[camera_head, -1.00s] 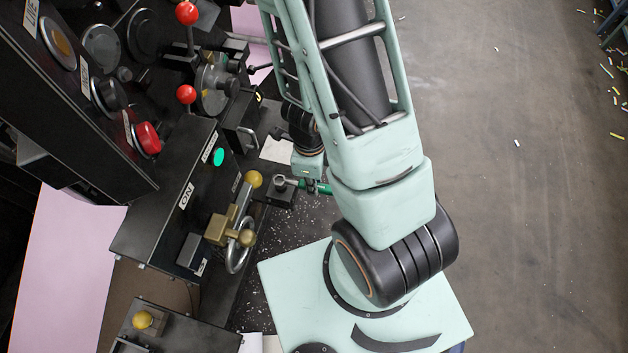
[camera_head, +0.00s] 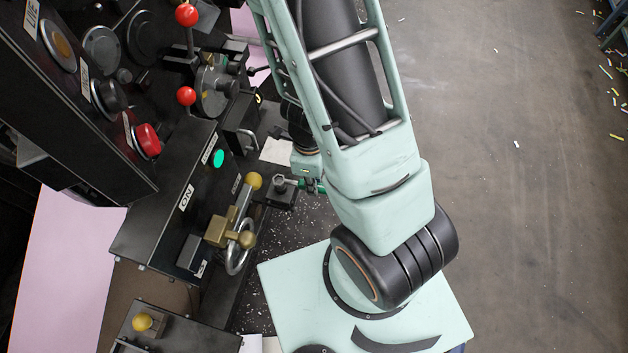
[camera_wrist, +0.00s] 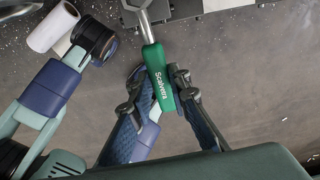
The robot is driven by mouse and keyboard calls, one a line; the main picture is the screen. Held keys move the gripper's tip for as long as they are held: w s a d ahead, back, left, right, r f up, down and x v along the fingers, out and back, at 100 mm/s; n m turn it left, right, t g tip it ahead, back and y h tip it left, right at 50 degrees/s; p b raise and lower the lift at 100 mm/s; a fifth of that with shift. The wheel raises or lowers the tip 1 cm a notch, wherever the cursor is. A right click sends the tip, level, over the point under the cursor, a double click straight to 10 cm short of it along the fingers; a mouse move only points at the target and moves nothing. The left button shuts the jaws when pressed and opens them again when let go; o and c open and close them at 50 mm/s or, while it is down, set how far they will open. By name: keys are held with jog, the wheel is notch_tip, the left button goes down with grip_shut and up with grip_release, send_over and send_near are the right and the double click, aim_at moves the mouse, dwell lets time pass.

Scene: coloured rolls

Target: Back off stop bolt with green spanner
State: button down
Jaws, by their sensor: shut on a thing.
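The green spanner (camera_wrist: 158,78) runs up the middle of the wrist view, its green handle between my fingers and its metal shank leaving the top edge. My gripper (camera_wrist: 160,112) is shut on the handle. In the head view my gripper (camera_head: 311,186) is partly behind my arm, with a little green beside it. The spanner's metal head (camera_head: 281,180) is at a small black block (camera_head: 282,196). The head appears to be around or over the stop bolt, which I cannot make out separately. How well it is seated is unclear.
Left of the block is a black panel with a yellow-knobbed brass lever (camera_head: 217,230), a metal ring handle (camera_head: 237,258) and a green light (camera_head: 218,158). A white roll (camera_wrist: 52,27) shows in the wrist view. Open floor lies right.

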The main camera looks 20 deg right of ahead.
jog(key=shift+r+p, duration=1.55)
